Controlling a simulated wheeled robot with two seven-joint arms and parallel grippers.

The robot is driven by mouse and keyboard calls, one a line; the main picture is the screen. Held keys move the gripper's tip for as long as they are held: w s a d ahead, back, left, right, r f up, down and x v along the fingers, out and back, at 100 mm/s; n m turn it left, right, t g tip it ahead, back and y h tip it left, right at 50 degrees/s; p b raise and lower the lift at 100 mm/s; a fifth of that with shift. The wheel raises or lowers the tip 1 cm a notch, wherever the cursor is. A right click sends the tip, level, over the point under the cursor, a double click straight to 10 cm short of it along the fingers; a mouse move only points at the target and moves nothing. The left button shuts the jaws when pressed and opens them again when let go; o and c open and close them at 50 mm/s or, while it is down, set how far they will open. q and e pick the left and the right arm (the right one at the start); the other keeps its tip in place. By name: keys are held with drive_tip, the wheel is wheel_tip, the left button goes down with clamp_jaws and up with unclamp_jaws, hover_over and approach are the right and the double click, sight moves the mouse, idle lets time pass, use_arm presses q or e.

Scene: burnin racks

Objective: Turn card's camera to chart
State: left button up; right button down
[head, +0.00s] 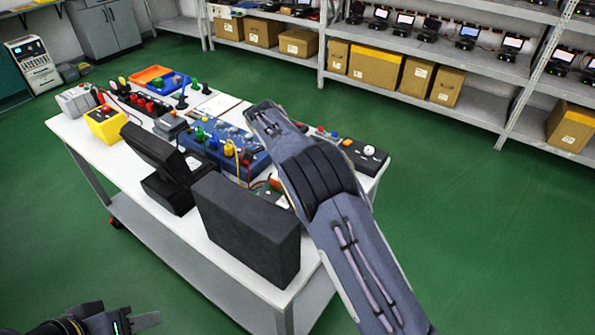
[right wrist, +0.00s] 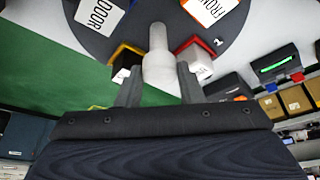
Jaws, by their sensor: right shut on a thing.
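In the right wrist view my right gripper (right wrist: 158,82) is shut on a pale cylindrical post (right wrist: 158,55). The post stands before a dark round disc (right wrist: 150,20) with white labels, one reading "FRONT" and one partly cut off, ending "DOOR". In the head view my right forearm covers this gripper and the post. A green circuit board (head: 272,198) shows partly on the table, behind a black box and beside my forearm. I cannot make out the card's camera or a chart with certainty. My left gripper (head: 140,321) is at the bottom left, away from the table; its opening is unclear.
The white table (head: 165,222) carries a black upright box (head: 250,228), a black screen-like stand (head: 160,165), a blue panel with coloured knobs (head: 225,145), a yellow box (head: 105,124) and a dark control box (head: 365,155). Shelves (head: 450,105) stand behind. The green floor is clear.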

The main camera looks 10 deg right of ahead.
idle(0.5)
drive_tip(key=c, duration=1)
unclamp_jaws()
drive_tip(key=shift+o, duration=0.2)
drive_tip(key=v, duration=0.7)
drive_tip(key=shift+a+r, duration=0.25)
drive_tip(key=shift+r, duration=0.1)
